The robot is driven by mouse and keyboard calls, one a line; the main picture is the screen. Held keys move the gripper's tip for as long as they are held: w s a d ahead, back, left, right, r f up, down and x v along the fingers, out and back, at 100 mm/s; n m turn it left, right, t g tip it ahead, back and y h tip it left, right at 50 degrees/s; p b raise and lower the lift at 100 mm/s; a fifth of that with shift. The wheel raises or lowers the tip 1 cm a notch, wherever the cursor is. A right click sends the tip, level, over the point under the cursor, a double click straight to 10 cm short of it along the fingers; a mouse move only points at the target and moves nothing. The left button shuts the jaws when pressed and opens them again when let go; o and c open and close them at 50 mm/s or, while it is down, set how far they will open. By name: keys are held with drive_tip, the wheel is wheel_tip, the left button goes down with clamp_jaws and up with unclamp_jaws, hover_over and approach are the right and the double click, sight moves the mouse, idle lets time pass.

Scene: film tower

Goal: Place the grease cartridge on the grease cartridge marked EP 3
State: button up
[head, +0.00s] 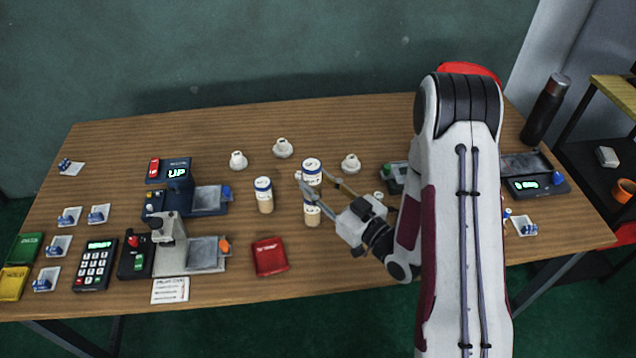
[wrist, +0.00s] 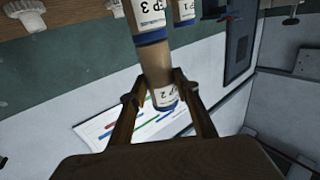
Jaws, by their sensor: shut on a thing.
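My gripper (head: 321,187) is shut on a pale cartridge with a blue-edged cap (head: 312,168). In the wrist view the held cartridge (wrist: 157,66) has a label reading EP 2 and sits between the two fingertips (wrist: 155,88). It is upright, directly above the cartridge marked EP 3 (head: 312,215), whose label shows upside down in the wrist view (wrist: 149,14). The ends of the two meet in the picture; I cannot tell whether they touch. A third cartridge, marked EP 1 (wrist: 185,10), stands to the left in the head view (head: 264,196).
Several white knobbed pieces (head: 282,148) stand behind the cartridges. A red packet (head: 269,256) lies front left. Two small machines (head: 187,258) and a keypad (head: 95,264) fill the left side. A display scale (head: 535,184) and a dark bottle (head: 545,110) stand at the right.

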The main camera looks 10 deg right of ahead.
drive_tip(key=shift+f, duration=0.1)
drive_tip(key=o, duration=1.2)
drive_tip(key=shift+c, duration=0.2)
drive_tip(key=v, duration=0.7)
drive_tip(key=shift+s+d, duration=0.15)
drive_tip(key=shift+s, duration=0.05)
